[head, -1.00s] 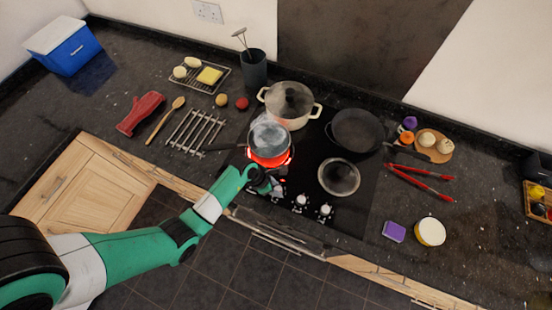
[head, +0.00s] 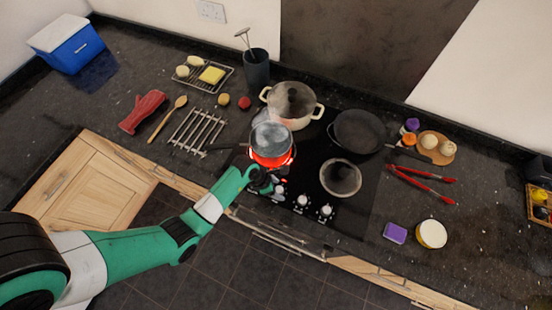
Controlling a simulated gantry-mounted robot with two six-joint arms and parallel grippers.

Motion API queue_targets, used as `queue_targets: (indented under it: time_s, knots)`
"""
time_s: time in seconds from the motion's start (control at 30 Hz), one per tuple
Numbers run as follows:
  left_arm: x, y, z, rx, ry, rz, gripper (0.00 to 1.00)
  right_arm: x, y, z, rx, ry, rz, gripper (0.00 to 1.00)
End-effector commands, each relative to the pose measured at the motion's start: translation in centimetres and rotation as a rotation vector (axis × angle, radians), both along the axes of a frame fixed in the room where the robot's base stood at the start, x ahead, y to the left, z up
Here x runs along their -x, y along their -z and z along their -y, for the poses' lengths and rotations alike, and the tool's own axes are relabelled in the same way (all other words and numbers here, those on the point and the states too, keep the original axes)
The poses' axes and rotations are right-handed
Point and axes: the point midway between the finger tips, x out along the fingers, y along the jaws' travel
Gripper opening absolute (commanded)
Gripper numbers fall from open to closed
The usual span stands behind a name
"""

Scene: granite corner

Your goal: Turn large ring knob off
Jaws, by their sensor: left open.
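The cooktop has a row of white-ringed knobs along its front edge; three show to the right of my gripper, the left (head: 279,192), middle (head: 302,201) and right (head: 326,211). The burner (head: 285,164) under the lidded saucepan (head: 271,140) glows red. My left gripper (head: 262,185) is open at the front left of the cooktop, just left of the visible knobs and in front of the glowing burner. It hides that corner, and I cannot tell whether it is around a knob. My right gripper is out of view.
The saucepan's dark handle (head: 222,147) points left, close behind my left arm. A cream pot (head: 291,102), a dark pan (head: 358,131) and a lidded pan (head: 340,178) also stand on the cooktop. Red tongs (head: 420,173) and a purple sponge (head: 395,233) lie to the right.

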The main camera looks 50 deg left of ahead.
Motion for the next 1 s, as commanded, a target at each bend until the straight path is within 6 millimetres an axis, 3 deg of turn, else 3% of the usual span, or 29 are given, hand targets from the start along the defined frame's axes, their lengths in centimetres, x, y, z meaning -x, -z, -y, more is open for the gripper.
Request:
queue_targets:
  time_s: [0.27, 0.6, 0.73, 1.0]
  knots:
    - [1.0, -2.7, -0.6, -0.002, -0.002, 0.005, 0.73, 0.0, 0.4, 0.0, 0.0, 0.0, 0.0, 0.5]
    - [3.5, -9.6, -2.0, 0.0, -0.002, 0.003, 0.73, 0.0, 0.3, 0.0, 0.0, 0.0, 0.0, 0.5]
    - [3.9, -10.6, -2.2, -0.001, -0.002, 0.002, 0.73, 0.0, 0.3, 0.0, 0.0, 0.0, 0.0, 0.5]
    - [4.0, -10.7, -2.2, 0.0, -0.001, 0.0, 0.73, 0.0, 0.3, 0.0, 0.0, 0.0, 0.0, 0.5]
